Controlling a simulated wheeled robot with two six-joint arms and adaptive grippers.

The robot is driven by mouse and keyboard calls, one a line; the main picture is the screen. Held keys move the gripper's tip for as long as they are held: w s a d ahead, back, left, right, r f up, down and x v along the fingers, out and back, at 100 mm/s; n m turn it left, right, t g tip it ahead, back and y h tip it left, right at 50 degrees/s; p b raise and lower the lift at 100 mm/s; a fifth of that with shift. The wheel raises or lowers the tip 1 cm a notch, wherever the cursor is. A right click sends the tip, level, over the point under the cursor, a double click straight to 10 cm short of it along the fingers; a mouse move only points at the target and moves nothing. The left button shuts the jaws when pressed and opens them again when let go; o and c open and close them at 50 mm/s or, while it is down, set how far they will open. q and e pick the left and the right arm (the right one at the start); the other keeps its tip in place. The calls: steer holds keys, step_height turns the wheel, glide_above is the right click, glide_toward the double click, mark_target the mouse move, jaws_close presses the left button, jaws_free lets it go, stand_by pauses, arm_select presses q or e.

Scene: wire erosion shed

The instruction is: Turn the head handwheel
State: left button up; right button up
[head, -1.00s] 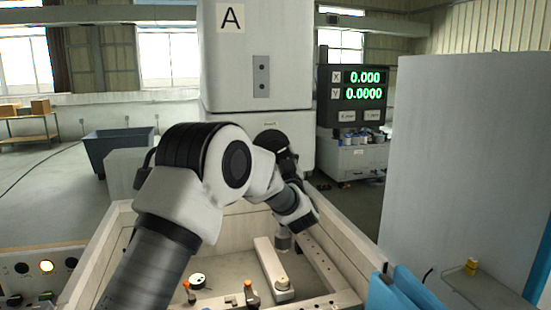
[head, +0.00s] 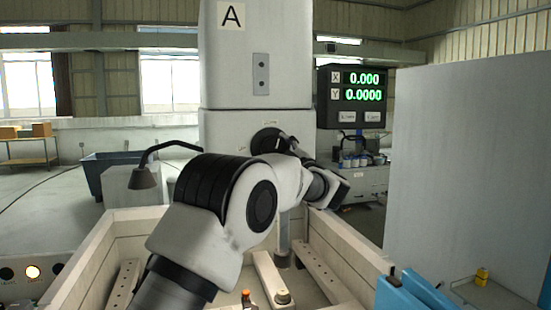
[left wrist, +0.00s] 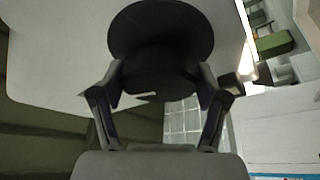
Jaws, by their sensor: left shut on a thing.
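The head handwheel (head: 266,138) is a black disc low on the front of the grey machine head. It shows large and dark in the left wrist view (left wrist: 160,32). My left gripper (left wrist: 160,82) is shut on the wheel's thick dark lower part, one finger on each side. In the head view my own wrist and arm hide most of the gripper and part of the wheel. My right gripper is in neither view.
The machine column head (head: 230,70) bears a letter A. A pale walled tank (head: 110,258) with a clamp bar (head: 268,275) lies below. A tall grey panel (head: 465,160) stands at right.

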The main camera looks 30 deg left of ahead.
arm_select(q)
steer(key=shift+r+n+g+h, duration=0.15)
steer(key=shift+n+g, duration=0.2)
steer(key=shift+n, duration=0.55)
steer(key=shift+n+g+h, duration=0.15)
steer(key=shift+n+g, duration=0.2)
steer(key=shift+n, duration=0.55)
steer(key=o, duration=1.1)
steer(key=shift+o, duration=0.3)
steer(key=shift+w, duration=0.25)
steer(key=v, duration=1.2)
steer(key=shift+a, duration=0.1)
